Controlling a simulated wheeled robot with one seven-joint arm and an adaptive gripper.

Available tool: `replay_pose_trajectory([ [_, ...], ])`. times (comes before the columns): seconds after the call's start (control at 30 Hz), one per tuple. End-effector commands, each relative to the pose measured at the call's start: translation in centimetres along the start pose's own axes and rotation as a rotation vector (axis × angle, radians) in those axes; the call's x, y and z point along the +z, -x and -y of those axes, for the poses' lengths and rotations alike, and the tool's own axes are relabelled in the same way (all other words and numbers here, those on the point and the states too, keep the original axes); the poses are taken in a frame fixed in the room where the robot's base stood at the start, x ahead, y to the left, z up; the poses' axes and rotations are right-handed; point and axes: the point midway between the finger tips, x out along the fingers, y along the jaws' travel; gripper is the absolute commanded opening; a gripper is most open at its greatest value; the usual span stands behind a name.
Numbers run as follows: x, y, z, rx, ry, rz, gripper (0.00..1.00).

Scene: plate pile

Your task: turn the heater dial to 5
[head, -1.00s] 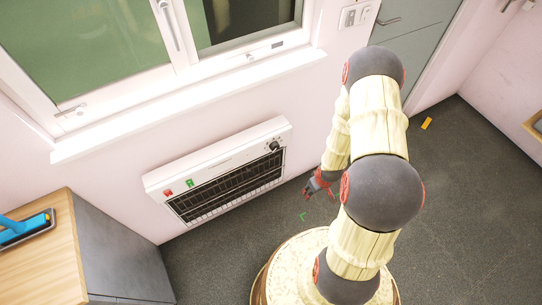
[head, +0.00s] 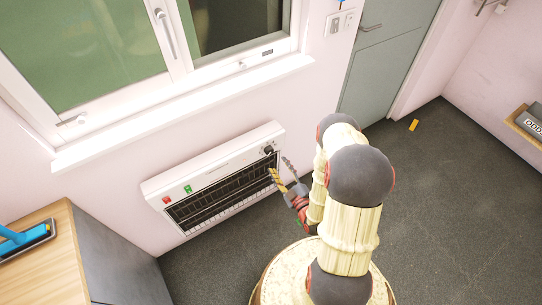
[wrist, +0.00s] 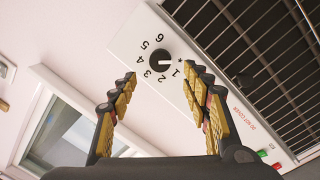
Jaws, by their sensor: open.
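The white wall heater (head: 163,187) hangs below the window with a black grille. Its black dial (head: 268,150) is at the upper right end of its front. In the wrist view the dial (wrist: 158,60) is round, with the numbers 1 to 6 and a star printed around it. A short white mark on it appears to point toward the star and 1. My gripper (head: 279,167) is open and empty, just in front of the dial's end of the heater. In the wrist view, my gripper's (wrist: 160,74) fingertips appear on either side of the dial, with no visible contact.
A red switch (head: 167,199) and a green switch (head: 188,189) sit at the heater's left end. A wooden-topped cabinet (head: 62,245) stands at left. The window sill (head: 180,115) runs above the heater. The floor at right is mostly clear.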

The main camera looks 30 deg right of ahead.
Motion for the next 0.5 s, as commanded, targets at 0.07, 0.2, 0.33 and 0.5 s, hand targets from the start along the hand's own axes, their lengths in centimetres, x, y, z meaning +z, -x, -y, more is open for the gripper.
replay_pose_trajectory([
  [0.07,0.0,-0.7,0.1,-0.002,0.007,-0.002,0.48],
  [0.2,0.0,-2.7,0.2,-0.003,0.006,-0.002,0.48],
  [0.33,0.0,-4.8,0.2,-0.003,0.004,-0.002,0.48],
  [0.5,0.1,-6.7,0.2,-0.003,0.003,0.000,0.48],
])
